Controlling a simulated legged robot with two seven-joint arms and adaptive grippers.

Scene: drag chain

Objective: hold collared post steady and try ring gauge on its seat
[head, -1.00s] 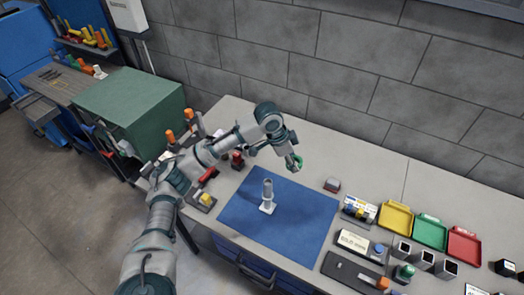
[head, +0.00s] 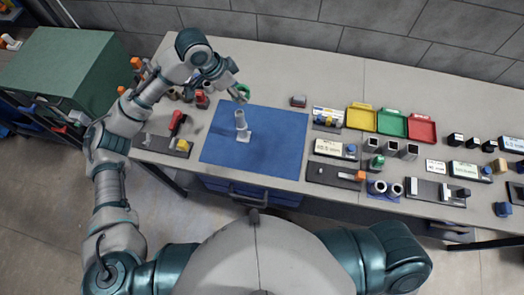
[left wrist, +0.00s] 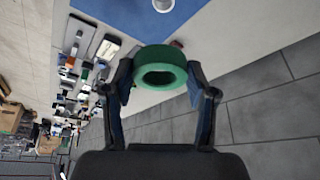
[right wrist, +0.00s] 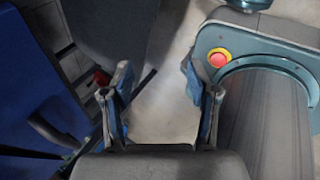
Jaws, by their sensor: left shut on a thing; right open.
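The collared post (head: 241,124) stands upright on a light square base on the blue mat (head: 280,150), toward the mat's left part. My left gripper (head: 238,92) is shut on the green ring gauge (head: 244,90), just behind the post in the head view and apart from it. In the left wrist view the ring gauge (left wrist: 160,68) sits between both fingertips, its hole showing. A bit of the post (left wrist: 163,5) shows at that view's top edge. My right gripper (right wrist: 158,95) is open and empty in the right wrist view, away from the post, beside my own body.
Yellow (head: 361,117), green (head: 392,123) and red (head: 422,128) trays stand right of the mat, with square holders and labelled blocks in front. A red-handled tool (head: 178,122) lies left of the mat. The tabletop behind the mat is mostly clear.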

